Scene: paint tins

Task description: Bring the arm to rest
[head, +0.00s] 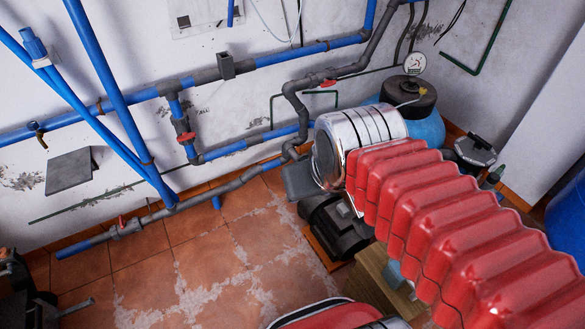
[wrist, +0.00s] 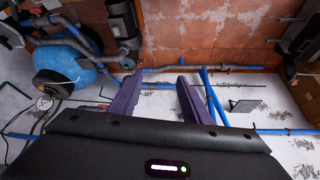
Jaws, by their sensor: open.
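My gripper (wrist: 157,92) shows in the wrist view as two dark purple fingers, spread wide apart. Nothing is held between them; the pipes and the tiled floor show in the gap. The fingers appear clear of everything around them. In the head view I cannot make out the gripper's fingers. A red ribbed shape and a shiny metal cylinder cover much of the right side there.
A blue tank (head: 428,128) with a dark cap stands by the wall; the wrist view shows it at left (wrist: 62,68). A dark pump (head: 335,226) is on the floor. Blue and grey pipes (head: 235,148) run along the wall. The tiled floor (head: 205,245) is clear at centre-left.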

